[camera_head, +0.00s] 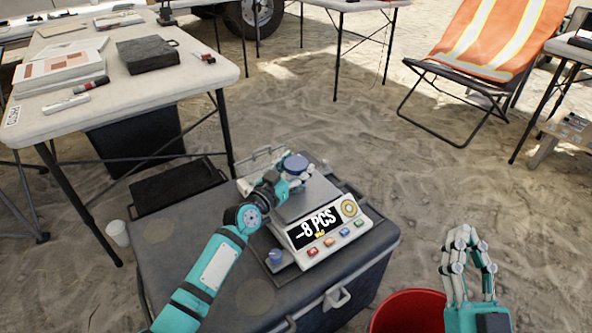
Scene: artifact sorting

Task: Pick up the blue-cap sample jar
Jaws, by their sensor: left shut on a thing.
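The blue-cap sample jar (295,164) is above the plate of the weighing scale (313,197), with its blue lid facing up. My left gripper (291,181) is shut on the jar from the near left side. The fingers and the plate's back edge hide part of the jar's body. I cannot tell whether the jar touches the plate. The scale's display reads "-8 PCS". My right gripper (465,238) is empty at the lower right, above sand and beside a red bucket; its finger gap is unclear.
The scale stands on a grey case (190,250). A small blue item (275,257) sits at the scale's left front corner. A red bucket (408,312) is at the bottom right. A white table (190,80) with papers and a dark box is at upper left. Sand is open to the right.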

